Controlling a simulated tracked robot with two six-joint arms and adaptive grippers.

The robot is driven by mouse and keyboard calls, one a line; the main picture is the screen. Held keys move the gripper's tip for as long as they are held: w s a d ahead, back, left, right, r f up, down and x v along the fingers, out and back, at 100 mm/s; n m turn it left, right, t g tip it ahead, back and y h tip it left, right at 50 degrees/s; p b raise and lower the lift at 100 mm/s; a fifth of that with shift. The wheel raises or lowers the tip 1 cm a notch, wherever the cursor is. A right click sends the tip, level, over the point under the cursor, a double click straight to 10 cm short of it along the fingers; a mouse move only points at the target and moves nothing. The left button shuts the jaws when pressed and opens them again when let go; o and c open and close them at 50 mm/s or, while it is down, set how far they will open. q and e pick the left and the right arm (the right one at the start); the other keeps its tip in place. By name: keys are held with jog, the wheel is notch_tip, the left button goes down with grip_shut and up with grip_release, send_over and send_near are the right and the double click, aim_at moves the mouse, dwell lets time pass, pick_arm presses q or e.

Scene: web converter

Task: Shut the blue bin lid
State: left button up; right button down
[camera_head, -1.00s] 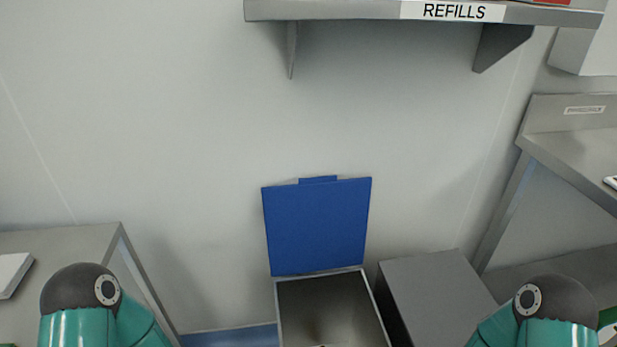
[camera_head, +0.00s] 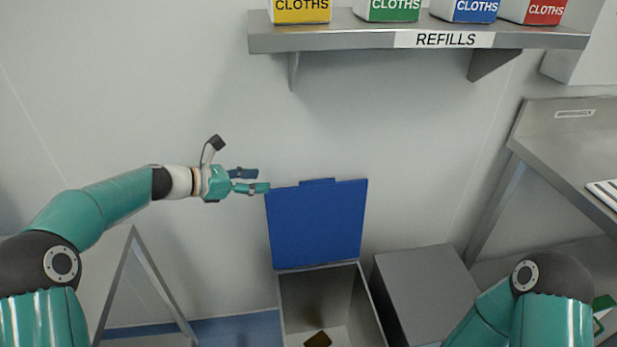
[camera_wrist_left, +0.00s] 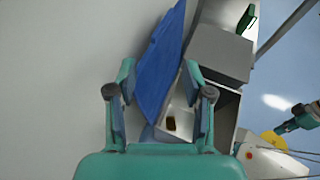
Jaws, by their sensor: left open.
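The blue bin lid (camera_head: 317,225) stands open and upright at the back of the grey bin (camera_head: 371,310), near the wall. A small brown item (camera_head: 318,339) lies inside the bin. My left gripper (camera_head: 263,181) is open at the upper left corner of the lid. In the left wrist view the lid (camera_wrist_left: 160,65) runs between the spread fingers of my left gripper (camera_wrist_left: 160,105); I cannot tell whether they touch it. My right gripper does not show in the head view; only part of the right arm does, at the lower right.
A shelf (camera_head: 330,36) marked REFILLS, with several boxes of cloths, hangs above the bin. A grey box (camera_head: 425,285) stands right of the bin. A steel bench (camera_head: 570,150) is at the right. The wall left of the lid is clear.

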aim_at(309, 181)
pick_arm(q)
jog(key=p+x, duration=0.1)
jog(key=x, duration=1.5)
jog(key=shift+d+f, duration=0.15)
jog(key=shift+d, duration=0.1)
grip_shut()
